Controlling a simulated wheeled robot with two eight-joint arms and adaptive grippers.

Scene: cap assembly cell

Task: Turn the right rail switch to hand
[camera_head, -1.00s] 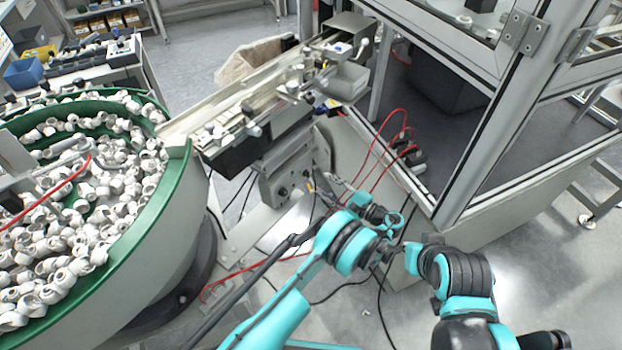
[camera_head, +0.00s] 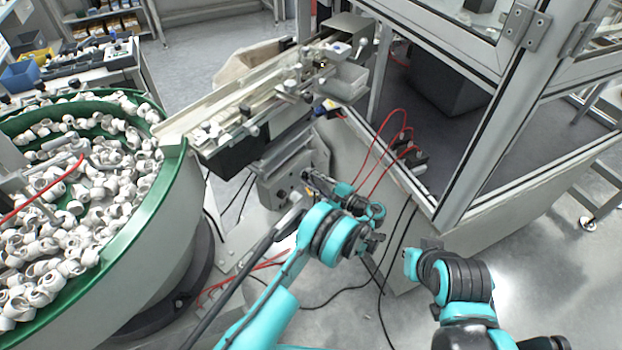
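The rail control box (camera_head: 267,191) is a small grey box under the feed rail, with small dark knobs on its front. My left gripper (camera_head: 309,176) is at the box's right side, its dark fingers pointing left toward the front. It covers the right part of the box, so the right switch and its setting are hidden. I cannot tell whether the fingers touch it, or whether they are open or shut. My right arm shows at the lower right, away from the box; I cannot make out its gripper.
A green-rimmed bowl feeder (camera_head: 137,222) full of white caps stands at the left. The feed rail (camera_head: 225,108) runs above the box. Red hoses (camera_head: 376,150) and a framed machine enclosure (camera_head: 484,130) are at the right. Black cables lie on the floor below.

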